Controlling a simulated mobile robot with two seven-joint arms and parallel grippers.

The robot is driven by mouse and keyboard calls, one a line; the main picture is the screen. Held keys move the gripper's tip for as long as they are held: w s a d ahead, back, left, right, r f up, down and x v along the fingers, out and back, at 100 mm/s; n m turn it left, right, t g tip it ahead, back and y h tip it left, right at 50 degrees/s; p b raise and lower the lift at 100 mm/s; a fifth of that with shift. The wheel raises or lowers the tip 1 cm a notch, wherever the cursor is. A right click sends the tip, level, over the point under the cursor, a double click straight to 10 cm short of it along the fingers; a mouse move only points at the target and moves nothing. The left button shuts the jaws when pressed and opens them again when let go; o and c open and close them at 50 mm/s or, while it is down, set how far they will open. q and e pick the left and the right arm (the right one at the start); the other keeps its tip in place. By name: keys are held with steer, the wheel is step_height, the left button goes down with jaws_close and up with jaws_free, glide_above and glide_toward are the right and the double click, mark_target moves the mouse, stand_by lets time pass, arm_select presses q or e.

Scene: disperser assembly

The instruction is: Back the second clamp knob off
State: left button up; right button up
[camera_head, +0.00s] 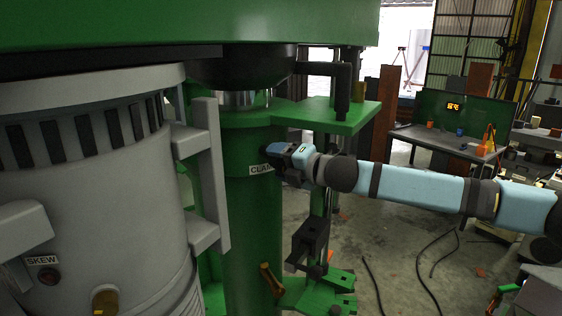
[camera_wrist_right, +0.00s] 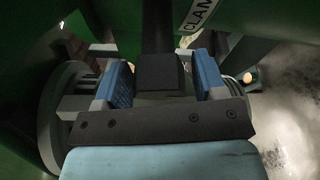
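The green column (camera_head: 255,225) carries a white label reading "CLA…" (camera_head: 261,170), partly covered by my right gripper; the wrist view shows "CLAM" (camera_wrist_right: 199,14). My right gripper (camera_head: 270,152) is at the column's front, beside the label. In the wrist view its blue finger pads (camera_wrist_right: 163,80) stand apart on either side of a dark bar with a wider block at its end (camera_wrist_right: 160,72), perhaps the clamp knob. I cannot tell whether both pads touch it. My left gripper is not in view.
A grey ribbed housing (camera_head: 90,200) with a SKEW label and brass knob (camera_head: 105,301) stands close at left. A bronze handle (camera_head: 270,281) sits low by the column. A green shelf (camera_head: 320,113) overhangs my right gripper. A workbench (camera_head: 448,140) stands behind; cables lie on the floor.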

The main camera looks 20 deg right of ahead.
steer(key=shift+o, duration=0.6)
steer(key=shift+s+d, duration=0.2)
steer(key=b+v, duration=0.2)
steer(key=v, duration=1.1)
steer(key=shift+r, duration=0.15)
steer(key=shift+s, duration=0.15)
